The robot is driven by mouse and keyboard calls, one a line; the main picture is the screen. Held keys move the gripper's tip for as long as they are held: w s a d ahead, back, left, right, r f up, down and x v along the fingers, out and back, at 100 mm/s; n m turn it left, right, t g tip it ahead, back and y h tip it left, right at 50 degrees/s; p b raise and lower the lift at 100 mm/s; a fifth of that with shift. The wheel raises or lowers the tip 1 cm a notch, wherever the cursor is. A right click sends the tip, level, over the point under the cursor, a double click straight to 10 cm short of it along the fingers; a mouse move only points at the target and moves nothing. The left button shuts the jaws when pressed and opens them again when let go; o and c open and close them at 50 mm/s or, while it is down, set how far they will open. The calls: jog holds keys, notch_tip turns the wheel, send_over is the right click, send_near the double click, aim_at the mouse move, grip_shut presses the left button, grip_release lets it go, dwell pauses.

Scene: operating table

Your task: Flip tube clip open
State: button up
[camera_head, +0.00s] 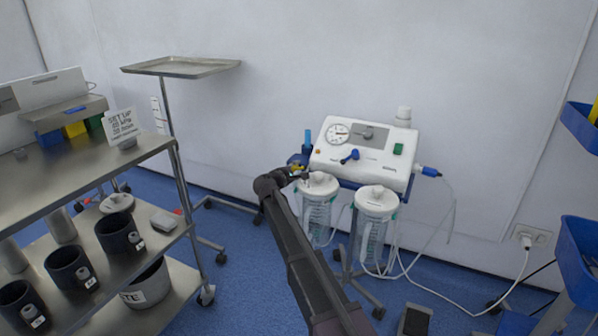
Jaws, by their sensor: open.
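A white suction unit (365,152) with a round gauge, a blue lever and a green switch stands against the wall. Two clear canisters with white lids hang below it, a left one (317,212) and a right one (375,222). My gripper (303,173) is at the left canister's lid, beside the unit's left side. It is open, small in view and seen from behind. A small yellow part (296,167) and blue parts (297,158) show right by it. I cannot make out the tube clip for certain, or whether anything touches the gripper.
A steel cart (75,185) with black cups stands at the left. A tray stand (182,68) is behind it. Pale tubes (447,215) and a cable run at the right. Blue bins (580,255) stand at the right edge. A foot pedal (414,321) lies on the floor.

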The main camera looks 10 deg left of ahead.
jog(key=shift+w+d, duration=0.2)
jog(key=shift+w, duration=0.1)
grip_shut()
jog(key=shift+d, duration=0.25)
jog(key=shift+a, duration=0.15)
